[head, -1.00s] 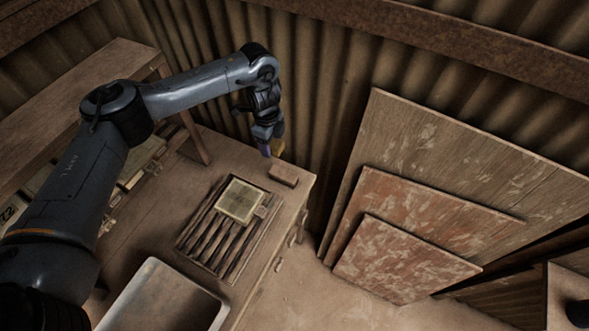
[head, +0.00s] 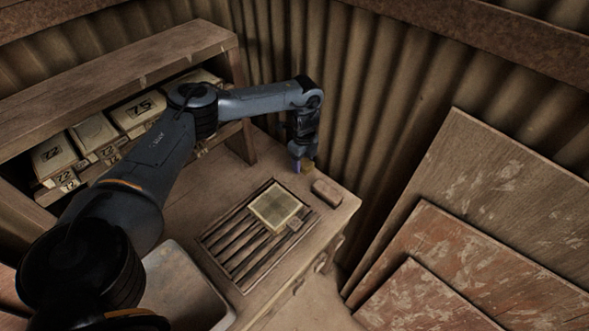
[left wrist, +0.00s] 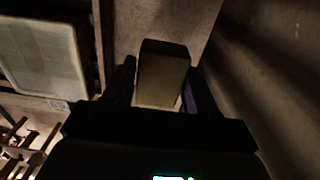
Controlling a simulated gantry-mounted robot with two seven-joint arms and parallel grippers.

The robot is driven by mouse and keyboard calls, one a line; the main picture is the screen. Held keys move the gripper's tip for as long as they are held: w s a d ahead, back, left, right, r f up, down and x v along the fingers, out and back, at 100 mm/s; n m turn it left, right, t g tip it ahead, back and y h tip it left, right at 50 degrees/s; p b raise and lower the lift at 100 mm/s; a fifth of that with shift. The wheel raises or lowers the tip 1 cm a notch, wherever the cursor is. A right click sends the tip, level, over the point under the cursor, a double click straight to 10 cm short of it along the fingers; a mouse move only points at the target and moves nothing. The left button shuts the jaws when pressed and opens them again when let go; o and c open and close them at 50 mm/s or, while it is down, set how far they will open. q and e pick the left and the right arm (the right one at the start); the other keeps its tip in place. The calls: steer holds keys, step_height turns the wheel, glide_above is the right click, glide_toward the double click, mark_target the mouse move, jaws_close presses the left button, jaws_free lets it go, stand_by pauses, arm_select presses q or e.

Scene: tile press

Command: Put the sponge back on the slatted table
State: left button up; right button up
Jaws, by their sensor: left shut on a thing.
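My left gripper (head: 301,166) hangs over the back right part of the bench, its fingers pointing down. It is shut on the sponge, a dull yellow block (left wrist: 163,72) that fills the space between the two fingers in the left wrist view. In the head view only a little of the sponge (head: 309,165) shows beside the fingers. I cannot tell whether it touches the bench. The slatted table (head: 228,248), a frame of dark slats, lies in front and to the left of the gripper. A pale square tile (head: 276,206) lies on its back part. My right gripper is not in view.
A brown block (head: 327,192) lies on the bench just right of the gripper. A pale basin (head: 185,285) is at the front left. Numbered boxes (head: 137,113) fill the shelf behind my arm. Boards (head: 480,235) lean on the corrugated wall at right.

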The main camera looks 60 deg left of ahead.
mark_target(294, 174)
arm_select(q)
steer(key=a+f, duration=0.1)
steer(key=s+a+f, duration=0.1)
steer(key=a, duration=0.1)
steer(key=shift+s+a+f, duration=0.1)
steer(key=shift+f+b, duration=0.65)
steer(key=shift+f, duration=1.35)
steer(key=shift+f, duration=0.15)
steer(key=o, duration=1)
step_height(294, 174, up, 12)
steer(key=shift+r+p, duration=0.15)
steer(key=shift+p, duration=0.95)
steer(key=shift+r, duration=0.1)
